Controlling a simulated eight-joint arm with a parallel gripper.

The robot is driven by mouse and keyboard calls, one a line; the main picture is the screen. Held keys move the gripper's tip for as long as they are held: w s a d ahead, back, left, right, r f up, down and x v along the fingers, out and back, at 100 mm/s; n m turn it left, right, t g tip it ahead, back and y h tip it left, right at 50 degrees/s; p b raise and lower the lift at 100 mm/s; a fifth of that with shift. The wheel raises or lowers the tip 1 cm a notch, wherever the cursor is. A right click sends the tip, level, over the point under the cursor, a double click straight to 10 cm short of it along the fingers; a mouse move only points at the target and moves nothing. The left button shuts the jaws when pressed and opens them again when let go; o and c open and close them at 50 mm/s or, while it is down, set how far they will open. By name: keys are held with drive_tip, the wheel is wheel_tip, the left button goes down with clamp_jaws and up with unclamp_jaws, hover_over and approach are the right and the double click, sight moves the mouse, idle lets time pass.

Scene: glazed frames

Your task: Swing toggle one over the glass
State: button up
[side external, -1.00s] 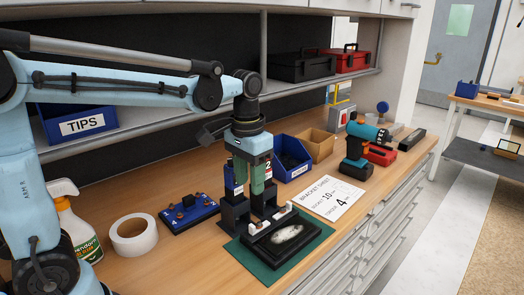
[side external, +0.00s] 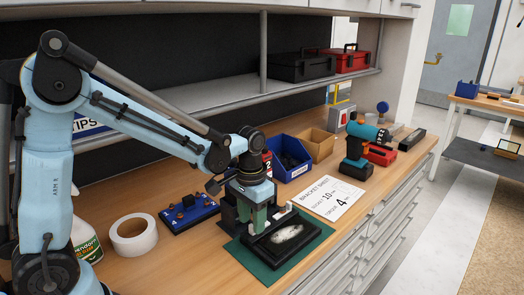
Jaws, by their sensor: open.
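A black frame (side external: 281,252) with a pale glazed panel (side external: 291,233) lies on a green mat (side external: 318,246). Small toggles sit along its back edge; a white-topped one (side external: 283,211) shows at the right. My gripper (side external: 261,230) is low over the frame's back left part, pointing down, with its jaws open. The green fingers come down at the frame's back left edge and hide the toggle there. I cannot tell whether the fingers touch it.
A blue block marked 4 (side external: 188,213) and a tape roll (side external: 134,235) lie to the left. A paper sheet (side external: 329,197), a drill (side external: 358,150) and blue and tan bins (side external: 291,157) stand behind to the right. A black stand (side external: 228,213) is close beside my gripper.

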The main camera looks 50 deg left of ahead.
drive_tip(key=shift+f, duration=0.6)
drive_tip(key=shift+c, duration=0.4)
clamp_jaws()
drive_tip(key=m, duration=0.2)
drive_tip(key=a+m, duration=0.1)
drive_tip(key=m, duration=0.1)
drive_tip(key=shift+w+m, duration=0.1)
drive_tip(key=shift+m, duration=0.2)
drive_tip(key=shift+o, duration=0.4)
unclamp_jaws()
drive_tip(key=shift+r, duration=0.15)
